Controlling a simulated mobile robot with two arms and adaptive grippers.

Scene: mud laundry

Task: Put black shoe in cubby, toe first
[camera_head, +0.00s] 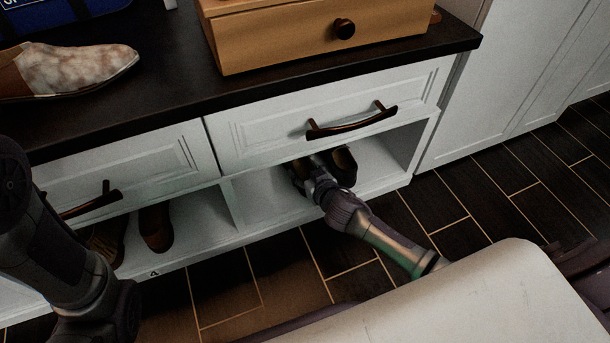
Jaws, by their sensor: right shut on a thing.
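The right cubby (265,198) is an open white compartment under a drawer. A black shoe (345,166) is inside it, under the drawer front, with its brown-lined opening showing; its toe is hidden. My right gripper (311,178) reaches into this cubby and is shut on a dark shoe at the left of that opening. The fingers and dark surfaces overlap, so I cannot tell whether this is one shoe or a pair. My left arm shows at the left edge, but its gripper is not in view.
The left cubby holds a brown shoe (156,228) and another beside it (106,241). A divider (229,204) separates the cubbies. Drawer handles (352,122) jut out above. A mottled shoe (75,70) and wooden box (285,40) sit on the dark countertop. Floor at right is clear.

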